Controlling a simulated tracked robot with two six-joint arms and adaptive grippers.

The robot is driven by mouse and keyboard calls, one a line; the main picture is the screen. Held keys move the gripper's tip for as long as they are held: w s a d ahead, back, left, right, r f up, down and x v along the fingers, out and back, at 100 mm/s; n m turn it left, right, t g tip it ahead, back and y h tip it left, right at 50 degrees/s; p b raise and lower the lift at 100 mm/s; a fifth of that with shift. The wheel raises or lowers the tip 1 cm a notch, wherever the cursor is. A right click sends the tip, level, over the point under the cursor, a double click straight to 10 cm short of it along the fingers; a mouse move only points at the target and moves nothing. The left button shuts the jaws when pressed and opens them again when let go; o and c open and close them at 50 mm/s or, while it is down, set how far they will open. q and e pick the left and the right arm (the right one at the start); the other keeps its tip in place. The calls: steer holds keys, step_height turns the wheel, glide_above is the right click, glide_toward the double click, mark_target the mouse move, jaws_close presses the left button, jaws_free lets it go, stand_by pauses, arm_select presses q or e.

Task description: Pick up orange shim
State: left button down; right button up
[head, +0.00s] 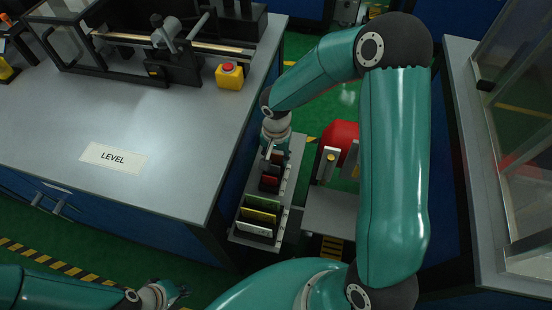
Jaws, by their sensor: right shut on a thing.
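A grey rack (287,205) on my base holds several shims in slots. A red-orange shim (270,181) stands in its middle part; I cannot tell whether this is the orange one of the task. Nearer slots hold a green shim (262,201), a yellow shim (259,215) and a white shim (251,229). My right gripper (271,155) points down at the rack's far end, shut on a thin piece there whose colour is mostly hidden by the fingers. My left gripper (178,291) is low at the bottom edge, away from the rack; its finger gap is unclear.
A red rounded object (341,135) is right of the rack. Another bench (465,180) lies at right.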

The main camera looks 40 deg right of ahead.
step_height(320, 180, up, 20)
steer(key=p, duration=0.1)
steer(key=shift+p, duration=0.4)
steer(key=shift+f, duration=0.15)
stand_by(1.1)
